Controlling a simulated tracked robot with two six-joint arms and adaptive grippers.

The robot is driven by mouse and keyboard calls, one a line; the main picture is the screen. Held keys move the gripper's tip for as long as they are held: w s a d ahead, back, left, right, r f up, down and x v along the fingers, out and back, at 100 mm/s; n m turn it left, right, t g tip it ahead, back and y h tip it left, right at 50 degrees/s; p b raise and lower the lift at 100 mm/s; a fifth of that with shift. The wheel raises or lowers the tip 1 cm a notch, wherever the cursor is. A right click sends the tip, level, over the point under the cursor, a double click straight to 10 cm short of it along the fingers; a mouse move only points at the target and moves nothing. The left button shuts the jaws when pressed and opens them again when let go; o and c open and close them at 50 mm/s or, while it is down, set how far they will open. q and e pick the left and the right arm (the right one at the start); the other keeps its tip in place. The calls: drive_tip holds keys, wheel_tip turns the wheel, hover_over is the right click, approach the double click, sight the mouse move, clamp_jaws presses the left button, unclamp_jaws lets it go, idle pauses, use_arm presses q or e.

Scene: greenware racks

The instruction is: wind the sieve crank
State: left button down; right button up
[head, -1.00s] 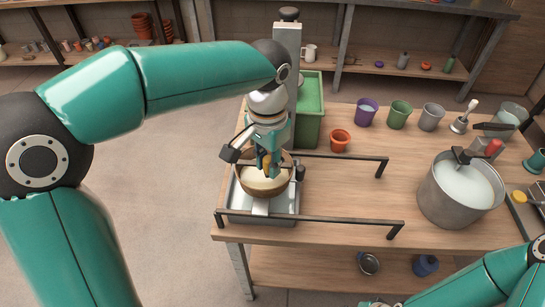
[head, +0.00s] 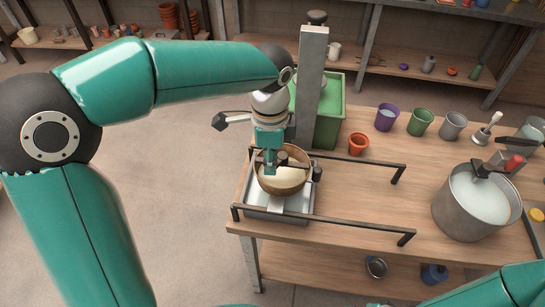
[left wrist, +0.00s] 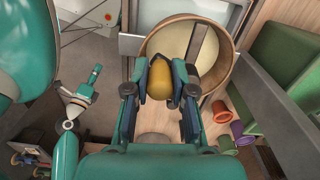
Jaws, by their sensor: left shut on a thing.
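The sieve (head: 262,182) is a round wooden ring with pale mesh on a metal tray (head: 250,204) at the table's left end. My left gripper (head: 269,166) points down over its far left part. In the left wrist view the gripper (left wrist: 161,85) is shut on a yellow crank handle (left wrist: 160,88). The sieve ring (left wrist: 226,75) lies just beyond the fingers there. In the head view the fingers hide the handle. A dark bar (head: 294,162) crosses the sieve towards a black post (head: 317,174). My right forearm shows at the lower right; its gripper is out of view.
Black rails (head: 350,228) run right from the sieve. A grey upright (head: 311,85) and a green bin (head: 330,127) stand close behind. An orange pot (head: 358,143), several cups and a steel pot (head: 465,215) are further right. The table between is clear.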

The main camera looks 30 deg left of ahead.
use_arm(q)
drive_tip(key=shift+a+m, duration=0.1)
drive_tip(key=shift+m, duration=0.2)
drive_tip(key=c, duration=1)
unclamp_jaws()
drive_tip(key=shift+o, duration=0.2)
wheel_tip(320, 180, up, 12)
